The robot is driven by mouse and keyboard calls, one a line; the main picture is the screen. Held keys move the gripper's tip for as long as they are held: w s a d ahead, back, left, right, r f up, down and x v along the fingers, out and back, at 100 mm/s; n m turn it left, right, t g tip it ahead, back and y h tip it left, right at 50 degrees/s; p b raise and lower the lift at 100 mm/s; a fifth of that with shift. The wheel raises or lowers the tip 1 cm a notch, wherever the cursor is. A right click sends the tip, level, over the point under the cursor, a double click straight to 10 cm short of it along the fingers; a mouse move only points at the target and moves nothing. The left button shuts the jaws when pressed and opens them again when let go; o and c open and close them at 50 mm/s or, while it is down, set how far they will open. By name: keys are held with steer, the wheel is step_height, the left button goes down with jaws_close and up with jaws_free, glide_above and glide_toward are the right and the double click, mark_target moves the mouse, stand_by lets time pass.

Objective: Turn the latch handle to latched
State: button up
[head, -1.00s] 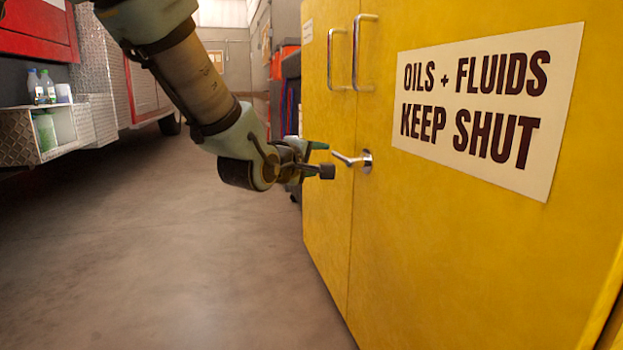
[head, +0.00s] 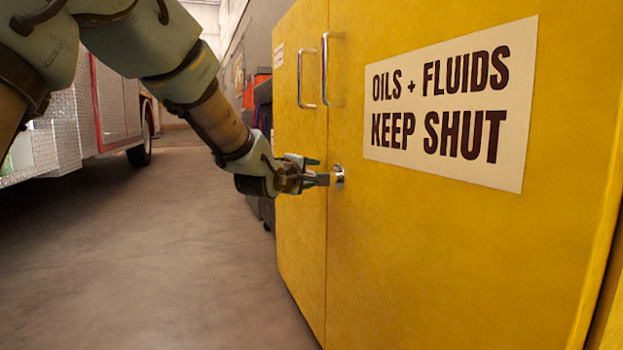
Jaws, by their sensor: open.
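The latch handle (head: 339,177) is a small chrome lever on a round base. It sits on the right door of the yellow cabinet (head: 420,260), close to the seam between the doors. My gripper (head: 320,172) is open at the latch, with its fingertips around or right beside the lever. The fingers hide most of the lever, so I cannot tell its exact angle or whether they touch it. The round base shows just right of the fingertips.
Two vertical chrome pull handles (head: 325,68) stand on the doors above the latch. A white sign (head: 450,105) reads "OILS + FLUIDS KEEP SHUT". A vehicle (head: 100,115) stands at the back left. The concrete floor (head: 150,260) left of the cabinet is clear.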

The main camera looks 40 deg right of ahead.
jaws_close()
stand_by(0.5)
stand_by(1.0)
